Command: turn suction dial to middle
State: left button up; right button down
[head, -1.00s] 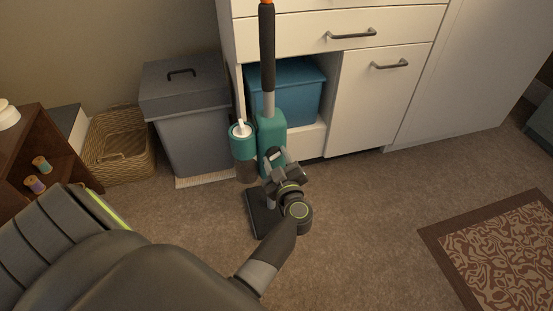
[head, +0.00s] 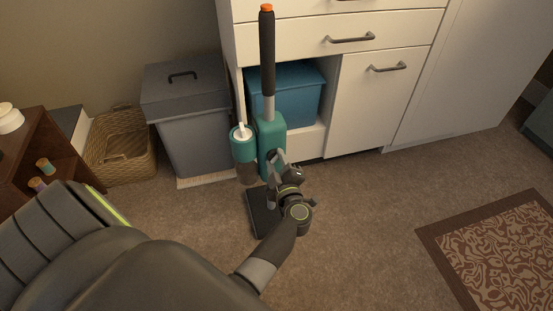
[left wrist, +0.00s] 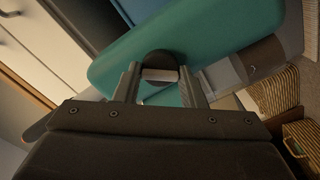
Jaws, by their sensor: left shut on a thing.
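A teal upright vacuum (head: 270,137) with a dark handle and an orange top stands on the carpet in front of the white cabinet. Its flat dark floor head (head: 262,212) rests on the carpet. My left gripper (head: 273,160) reaches the front of the teal body. In the left wrist view my left gripper (left wrist: 160,80) is shut on the dark round suction dial (left wrist: 159,60), which has a pale bar across it, on the teal body (left wrist: 205,38). In the head view the dial is mostly hidden by my gripper. My right gripper is not in view.
A grey lidded bin (head: 190,120) and a wicker basket (head: 118,150) stand left of the vacuum. A blue box (head: 290,92) sits in the cabinet's open niche behind it. A patterned rug (head: 500,245) lies at right, with bare carpet between.

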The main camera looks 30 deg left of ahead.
pick_arm(q)
jog(key=n, duration=0.3)
jog(key=shift+n, duration=2.1)
jog(key=o, duration=1)
jog(key=shift+s+d, duration=0.1)
